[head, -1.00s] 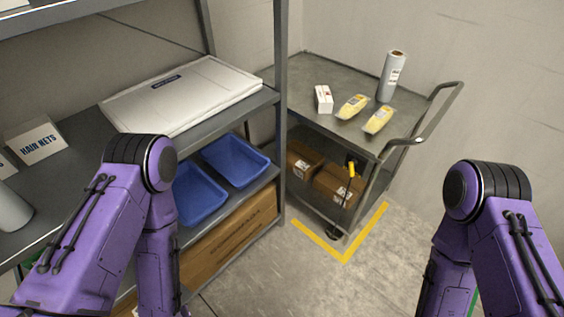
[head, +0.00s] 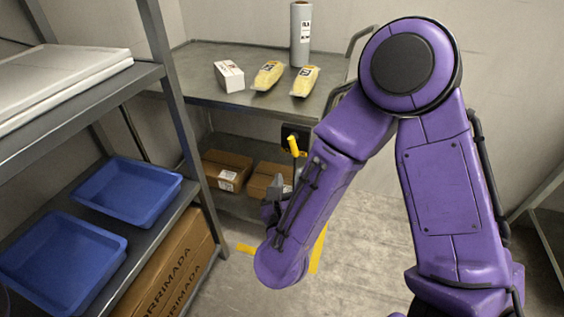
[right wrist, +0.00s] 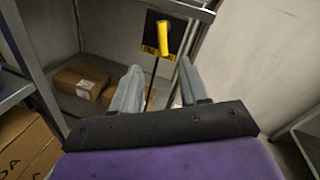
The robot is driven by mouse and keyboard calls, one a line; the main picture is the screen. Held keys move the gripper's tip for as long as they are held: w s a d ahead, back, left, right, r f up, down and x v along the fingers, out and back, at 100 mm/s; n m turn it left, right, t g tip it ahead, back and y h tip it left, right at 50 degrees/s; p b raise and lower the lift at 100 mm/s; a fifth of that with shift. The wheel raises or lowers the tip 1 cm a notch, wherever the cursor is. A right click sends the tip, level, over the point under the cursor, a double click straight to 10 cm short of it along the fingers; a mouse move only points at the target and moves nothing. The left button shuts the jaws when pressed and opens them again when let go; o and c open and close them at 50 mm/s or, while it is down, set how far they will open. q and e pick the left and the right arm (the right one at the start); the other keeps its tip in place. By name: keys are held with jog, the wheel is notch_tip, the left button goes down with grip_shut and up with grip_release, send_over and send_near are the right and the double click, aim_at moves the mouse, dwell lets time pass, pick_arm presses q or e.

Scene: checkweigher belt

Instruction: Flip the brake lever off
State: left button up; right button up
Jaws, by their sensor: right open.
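The brake lever (head: 293,146) has a yellow handle on a black plate, on the near side of the grey cart (head: 215,92). It also shows in the right wrist view (right wrist: 163,38), beyond my fingertips, with a dark rod running down below it. My right gripper (head: 274,190) is in front of the cart, below the lever in the head view, and partly hidden by my own forearm. In the right wrist view its two fingers (right wrist: 160,80) are apart with nothing between them, and clear of the lever. My left gripper is out of view.
On the cart top are a white box (head: 229,76), two yellow packs (head: 268,75) and a grey roll (head: 300,35). Brown boxes (head: 226,170) sit on its lower shelf. A metal shelf with blue bins (head: 128,190) stands at the left. Yellow tape marks the floor.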

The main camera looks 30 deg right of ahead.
aim_at(292, 146)
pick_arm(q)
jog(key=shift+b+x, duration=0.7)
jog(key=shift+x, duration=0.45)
pick_arm(e)
jog(key=shift+m, duration=0.9)
jog(key=x, duration=0.7)
jog(key=r+x, duration=0.1)
jog(key=x, duration=0.3)
jog(key=shift+w, duration=0.1)
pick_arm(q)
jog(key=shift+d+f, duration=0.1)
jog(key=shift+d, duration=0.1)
